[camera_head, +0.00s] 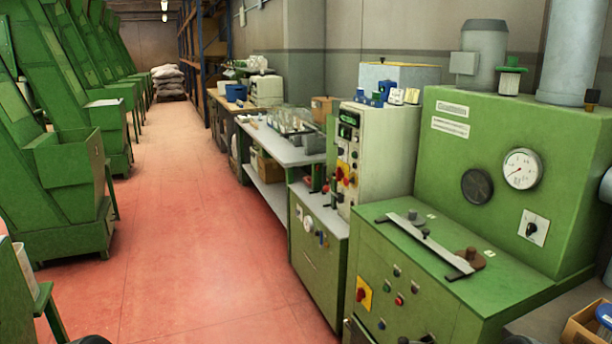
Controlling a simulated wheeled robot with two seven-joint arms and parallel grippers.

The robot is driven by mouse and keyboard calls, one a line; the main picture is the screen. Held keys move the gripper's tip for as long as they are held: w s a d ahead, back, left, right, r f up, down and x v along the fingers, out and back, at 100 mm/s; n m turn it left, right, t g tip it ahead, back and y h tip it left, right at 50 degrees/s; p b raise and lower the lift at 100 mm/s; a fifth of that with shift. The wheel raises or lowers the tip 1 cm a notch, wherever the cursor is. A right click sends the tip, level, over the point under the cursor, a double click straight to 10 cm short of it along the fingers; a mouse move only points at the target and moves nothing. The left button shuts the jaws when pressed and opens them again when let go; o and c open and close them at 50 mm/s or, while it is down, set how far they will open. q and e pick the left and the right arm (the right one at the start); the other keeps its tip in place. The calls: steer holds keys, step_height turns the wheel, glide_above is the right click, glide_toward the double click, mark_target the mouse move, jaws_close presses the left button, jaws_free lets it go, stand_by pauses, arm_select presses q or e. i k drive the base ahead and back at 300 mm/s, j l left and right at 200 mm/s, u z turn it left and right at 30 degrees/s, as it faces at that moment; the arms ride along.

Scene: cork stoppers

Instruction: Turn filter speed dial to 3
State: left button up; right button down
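A black rotary knob (531,229) sits on a white square plate at the right of the large green machine (448,158). It may be the filter speed dial, but its markings are too small to read, so I cannot tell its setting. A round white gauge (521,169) with a red needle is above it, and a dark round disc (477,186) is to its left. A white round dial (308,224) also shows on the lower green cabinet (318,260). No gripper shows clearly in this view.
A red-and-yellow switch (364,294) and small buttons are on the machine's lower front. A metal bar (425,243) lies on its green ledge. A grey bench (275,142) with glassware stands farther back. The red floor aisle (190,220) is open. A cardboard box (588,322) is at bottom right.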

mark_target(532, 228)
steer(key=z, duration=1.25)
steer(key=j+z, duration=0.15)
steer(key=z, duration=0.2)
steer(key=i+j, duration=0.05)
